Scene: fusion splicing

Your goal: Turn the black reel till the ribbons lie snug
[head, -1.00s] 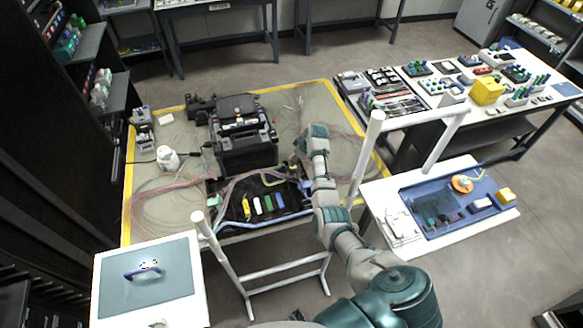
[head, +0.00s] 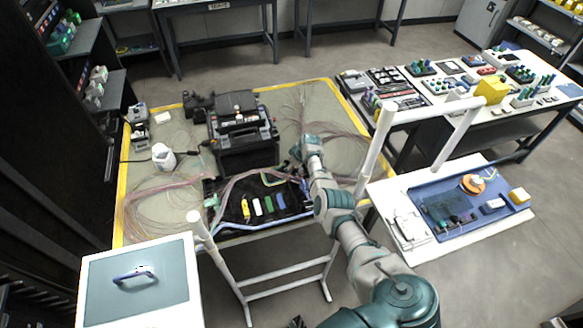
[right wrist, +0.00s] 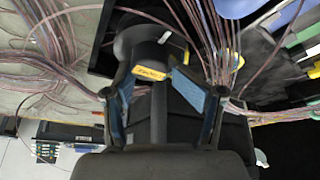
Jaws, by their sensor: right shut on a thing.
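The black reel (right wrist: 133,42) shows in the right wrist view as a dark round hub with a yellow label (right wrist: 149,73). My right gripper (right wrist: 156,88) is shut on it, with a blue-padded finger at each side. In the head view my right gripper (head: 298,152) is at the right of the black splicing machine (head: 246,150), and the reel is hidden there. Pinkish ribbons (right wrist: 204,40) run past the reel in the wrist view. In the head view loose ribbons spread in loops on the left (head: 150,205) and right (head: 345,150) of the table. My left gripper is not in view.
A black tray (head: 232,212) with yellow, white, green and blue pieces lies in front of the machine. A white bottle (head: 163,157) stands at left. White posts (head: 375,150) rise at the table's front right. A side table with a blue tray (head: 425,208) stands at right.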

